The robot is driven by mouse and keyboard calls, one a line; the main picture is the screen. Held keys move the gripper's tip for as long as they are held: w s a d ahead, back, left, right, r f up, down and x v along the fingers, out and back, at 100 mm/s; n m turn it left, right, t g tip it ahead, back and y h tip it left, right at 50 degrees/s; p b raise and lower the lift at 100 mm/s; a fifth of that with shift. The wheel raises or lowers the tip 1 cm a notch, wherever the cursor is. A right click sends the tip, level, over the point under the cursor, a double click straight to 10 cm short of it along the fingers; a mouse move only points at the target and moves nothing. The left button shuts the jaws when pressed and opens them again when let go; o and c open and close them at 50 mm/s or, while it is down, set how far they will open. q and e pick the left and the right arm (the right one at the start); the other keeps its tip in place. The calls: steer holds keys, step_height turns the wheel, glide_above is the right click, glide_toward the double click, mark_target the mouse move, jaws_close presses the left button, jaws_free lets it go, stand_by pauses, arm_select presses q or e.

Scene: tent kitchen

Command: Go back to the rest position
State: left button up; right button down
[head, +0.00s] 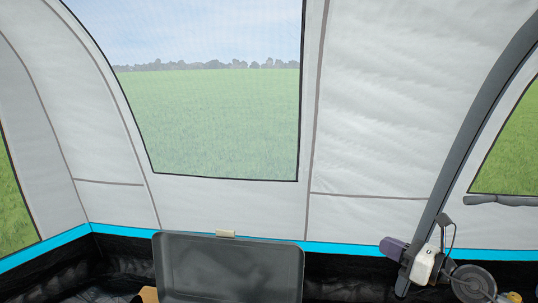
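My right gripper (402,268) is at the lower right of the head view, in front of the tent wall. Grey, white and purple-grey parts show around it. My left gripper is not in view.
A dark grey upright panel, like an open lid (229,268), stands at the bottom centre with a beige piece (226,234) on its top edge. The pale tent wall (400,100) with a large window (220,120) fills the background. A dark curved pole (470,120) runs down the right.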

steer(key=s+d+r+m+t+h, duration=0.25)
steer(key=r+m+t+h, duration=0.45)
steer(key=m, duration=0.7)
steer(key=s+d+r+m+t+h, duration=0.25)
steer(key=r+m+t+h, duration=0.25)
steer(key=r+m+h, duration=0.6)
steer(key=s+a+f+m+g+y, duration=0.25)
steer(key=s+f+m+g, duration=0.2)
steer(key=f, duration=0.65)
steer(key=s+a+f+m+g+y+b, duration=0.1)
steer(key=s+a+f+m+g, duration=0.3)
steer(key=f, duration=0.7)
steer(key=s+a+f+m+g+y, duration=0.15)
steer(key=s+f+m+g, duration=0.4)
steer(key=f, duration=0.55)
steer(key=s+a+f+m+g+y+b, duration=0.1)
steer(key=s+a+f+g, duration=0.2)
steer(key=s+f, duration=2)
steer(key=s+g, duration=0.2)
steer(key=g, duration=0.2)
steer(key=shift+b, duration=0.3)
steer(key=shift+a+f, duration=0.1)
